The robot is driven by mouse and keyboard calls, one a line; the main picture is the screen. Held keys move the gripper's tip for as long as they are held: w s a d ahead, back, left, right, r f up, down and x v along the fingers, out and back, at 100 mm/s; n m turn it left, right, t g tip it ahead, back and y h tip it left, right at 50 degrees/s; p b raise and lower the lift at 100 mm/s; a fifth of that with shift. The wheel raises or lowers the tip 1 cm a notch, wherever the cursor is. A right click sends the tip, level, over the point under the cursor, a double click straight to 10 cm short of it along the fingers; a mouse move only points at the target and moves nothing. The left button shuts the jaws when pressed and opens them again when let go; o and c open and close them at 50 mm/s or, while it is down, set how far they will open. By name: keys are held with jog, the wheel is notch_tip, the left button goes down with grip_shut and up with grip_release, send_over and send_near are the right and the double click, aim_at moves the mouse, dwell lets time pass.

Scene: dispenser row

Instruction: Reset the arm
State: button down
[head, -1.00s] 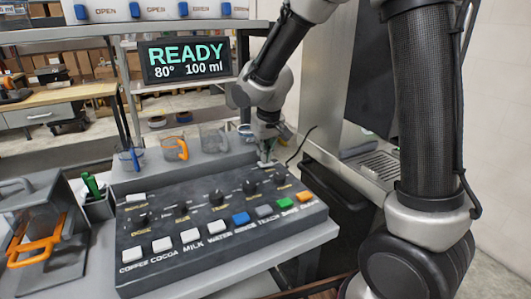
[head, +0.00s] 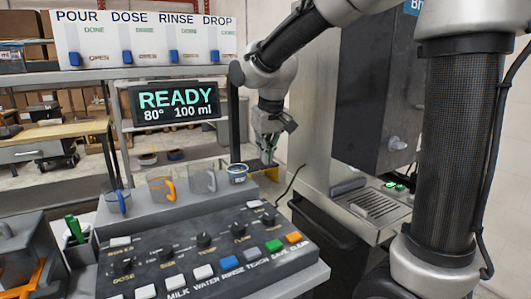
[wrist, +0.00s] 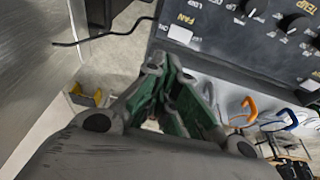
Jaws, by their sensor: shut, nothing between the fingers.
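My gripper (head: 269,150) hangs fingers down from the arm, in the air just beyond the back right corner of the control panel (head: 210,262). It is shut and empty. In the wrist view my gripper (wrist: 187,85) shows its green-padded fingers, pointing toward the panel's edge. It touches nothing that I can see. The panel carries several knobs and coloured buttons. The display (head: 173,103) above it reads READY, 80°, 100 ml.
Several cups, one with an orange handle (head: 161,188), stand on the ledge behind the panel. A small white cup (head: 238,174) is close to my gripper. A machine with a drip tray (head: 375,205) stands at the right. A black cable (head: 290,183) runs between.

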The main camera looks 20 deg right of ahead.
jog(key=shift+r, duration=0.1)
dwell(0.4)
jog(key=s+d, duration=0.4)
jog(key=s, duration=0.4)
jog(key=s+d+m, duration=0.1)
jog(key=s+d, duration=0.4)
jog(key=s, duration=0.3)
jog(key=s+d+m+t, duration=0.1)
jog(key=s+d, duration=0.3)
jog(key=s, duration=0.5)
jog(key=shift+d, duration=0.4)
